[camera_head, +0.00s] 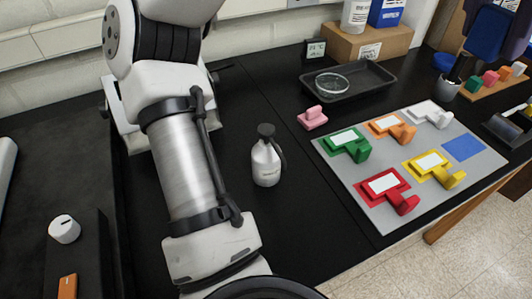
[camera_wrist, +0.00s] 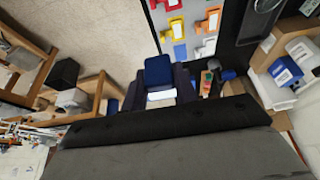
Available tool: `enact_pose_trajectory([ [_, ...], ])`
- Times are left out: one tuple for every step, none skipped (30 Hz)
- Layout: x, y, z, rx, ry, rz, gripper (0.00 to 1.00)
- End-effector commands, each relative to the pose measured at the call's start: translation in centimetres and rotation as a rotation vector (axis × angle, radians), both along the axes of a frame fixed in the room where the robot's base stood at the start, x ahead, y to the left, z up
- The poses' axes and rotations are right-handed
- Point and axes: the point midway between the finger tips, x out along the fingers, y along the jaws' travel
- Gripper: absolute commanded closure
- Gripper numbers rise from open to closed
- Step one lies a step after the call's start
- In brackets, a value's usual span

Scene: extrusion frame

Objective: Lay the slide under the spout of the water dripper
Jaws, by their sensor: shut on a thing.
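The slide (camera_wrist: 160,96) shows in the wrist view as a white strip on a blue holder (camera_wrist: 158,70). My gripper (camera_wrist: 160,88) is shut on the blue holder, with dark fingers at both sides of it. A white bottle with a black top and a curved black spout (camera_head: 277,143), which looks like the water dripper (camera_head: 266,163), stands upright on the black bench. I cannot make out the dripper in the wrist view.
A grey board (camera_head: 375,212) carries green, orange, white, yellow and red holders; its blue patch (camera_head: 462,148) is empty. A pink block (camera_head: 313,118) and black tray (camera_head: 348,84) with a glass dish lie behind. The bench right of and in front of the bottle is clear.

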Motion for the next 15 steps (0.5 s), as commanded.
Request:
enact_pose_trajectory([
  [0.0, 0.0, 0.0, 0.000, 0.000, 0.000, 0.94],
  [0.0, 0.0, 0.0, 0.000, 0.000, 0.000, 0.94],
  [0.0, 0.0, 0.2, 0.000, 0.000, 0.000, 0.94],
  [0.0, 0.0, 0.3, 0.000, 0.000, 0.000, 0.94],
  [0.0, 0.0, 0.6, 0.000, 0.000, 0.000, 0.94],
  [0.0, 0.0, 1.0, 0.000, 0.000, 0.000, 0.94],
  [0.0, 0.0, 1.3, 0.000, 0.000, 0.000, 0.94],
  [0.0, 0.0, 1.7, 0.000, 0.000, 0.000, 0.94],
  [0.0, 0.0, 2.3, 0.000, 0.000, 0.000, 0.94],
  [0.0, 0.0, 2.8, 0.000, 0.000, 0.000, 0.94],
  [0.0, 0.0, 3.3, 0.000, 0.000, 0.000, 0.94],
  [0.0, 0.0, 4.0, 0.000, 0.000, 0.000, 0.94],
  [0.0, 0.0, 4.6, 0.000, 0.000, 0.000, 0.94],
  [0.0, 0.0, 5.1, 0.000, 0.000, 0.000, 0.94],
  [0.0, 0.0, 5.7, 0.000, 0.000, 0.000, 0.94],
])
